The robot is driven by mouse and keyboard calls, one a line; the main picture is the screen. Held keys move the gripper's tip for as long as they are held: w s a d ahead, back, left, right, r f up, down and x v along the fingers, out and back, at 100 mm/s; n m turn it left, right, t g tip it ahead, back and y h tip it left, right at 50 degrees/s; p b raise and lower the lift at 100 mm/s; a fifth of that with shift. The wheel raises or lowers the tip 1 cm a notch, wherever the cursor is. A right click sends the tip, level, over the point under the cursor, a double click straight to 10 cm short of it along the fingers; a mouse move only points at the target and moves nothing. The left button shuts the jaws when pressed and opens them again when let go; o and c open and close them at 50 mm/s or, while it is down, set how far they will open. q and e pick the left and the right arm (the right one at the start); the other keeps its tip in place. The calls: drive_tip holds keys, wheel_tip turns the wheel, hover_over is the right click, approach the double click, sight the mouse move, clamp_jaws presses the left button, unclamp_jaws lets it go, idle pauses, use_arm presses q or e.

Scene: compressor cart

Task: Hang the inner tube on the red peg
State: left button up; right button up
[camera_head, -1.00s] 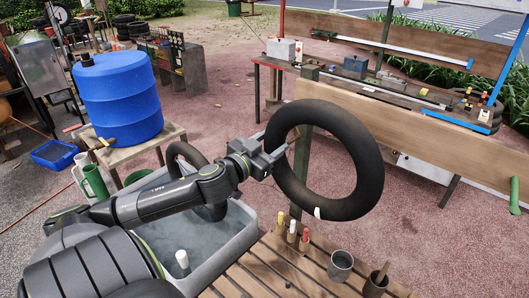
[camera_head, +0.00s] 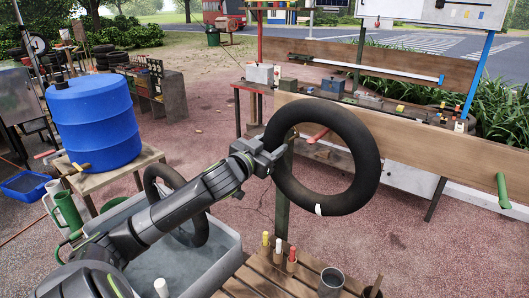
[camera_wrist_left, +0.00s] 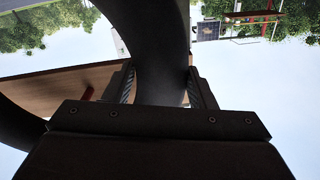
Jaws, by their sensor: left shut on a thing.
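My left gripper (camera_head: 268,160) is shut on the left side of the black inner tube (camera_head: 362,150). The tube hangs upright in the air in front of the wooden board, with a small white mark low on it. The red peg (camera_head: 318,135) shows through the tube's opening, at its upper left, sticking out from the board. I cannot tell whether the peg's tip enters the ring. In the left wrist view the tube (camera_wrist_left: 160,60) runs between the fingers, and the red peg (camera_wrist_left: 88,92) shows at the left. My right gripper is not in view.
A green peg (camera_head: 502,190) sticks out at the board's right end. Another dark tube (camera_head: 158,182) stands in the grey tub (camera_head: 229,262) under my left arm. A slatted table (camera_head: 262,284) with colored markers and a metal cup (camera_head: 331,283) is in front. A blue barrel (camera_head: 95,125) stands left.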

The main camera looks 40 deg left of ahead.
use_arm(q)
drive_tip(key=shift+w+f+b, duration=0.1)
drive_tip(key=shift+w+b, duration=0.6)
drive_tip(key=shift+w, duration=1.4)
drive_tip(key=shift+a+f+b, duration=0.1)
drive_tip(key=shift+f+b, duration=0.35)
drive_tip(key=shift+f, duration=0.5)
drive_tip(key=o, duration=1)
drive_tip(key=shift+f, duration=0.1)
drive_tip(key=shift+s, duration=0.1)
